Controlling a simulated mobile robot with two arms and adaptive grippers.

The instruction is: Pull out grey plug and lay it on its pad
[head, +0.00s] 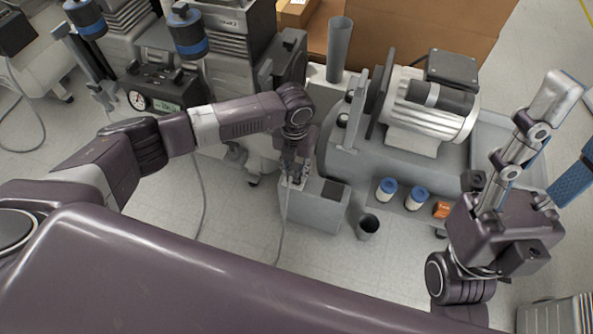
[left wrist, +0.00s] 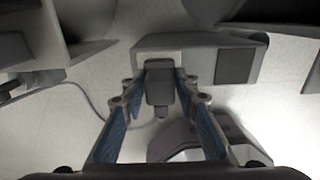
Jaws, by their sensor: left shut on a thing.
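The grey plug (left wrist: 159,88) is a dark grey block in the left wrist view, between the blue-padded fingers of my left gripper (left wrist: 160,82). The fingers are shut on it. Its far end overlaps a pale plate (left wrist: 145,58) on the grey box; I cannot tell whether it is still seated there. In the head view my left gripper (head: 294,172) points down at the left end of the grey box (head: 312,211) and hides most of the plug. A dark square pad (head: 332,190) lies bare on the box's right part. My right gripper (head: 562,140) is open and empty at the right.
A grey cable (head: 284,222) hangs from the plug area to the floor. A dark cup (head: 367,227) stands right of the box. Machines stand behind and left.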

